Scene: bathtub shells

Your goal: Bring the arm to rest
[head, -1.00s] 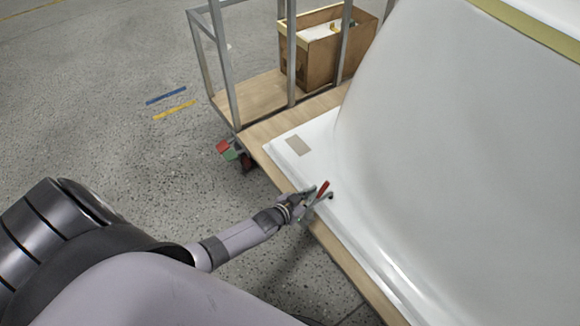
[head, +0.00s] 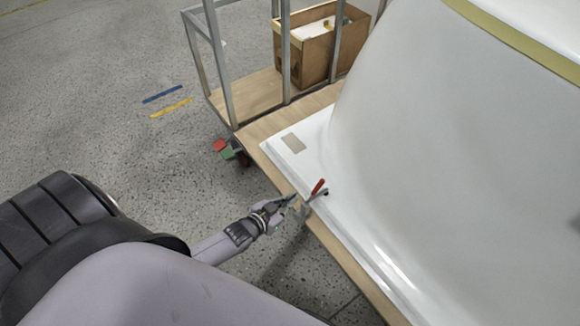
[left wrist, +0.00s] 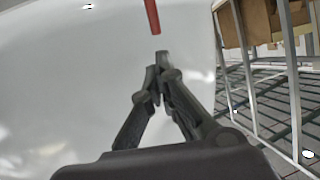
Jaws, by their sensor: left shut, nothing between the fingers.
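My left gripper (head: 289,200) is at the edge of the trolley, just left of a toggle clamp with a red handle (head: 319,187). The clamp sits at the rim of the white bathtub shell (head: 440,160), its red handle standing up at a slant. In the left wrist view, my left gripper (left wrist: 158,75) has its fingertips together, with nothing held between them. The red handle (left wrist: 152,15) shows there beyond the tips, apart from them. My right gripper is not in view.
The shell lies on a wooden trolley deck (head: 285,120) with grey metal posts (head: 285,55). A wooden box (head: 318,45) stands on the deck at the back.

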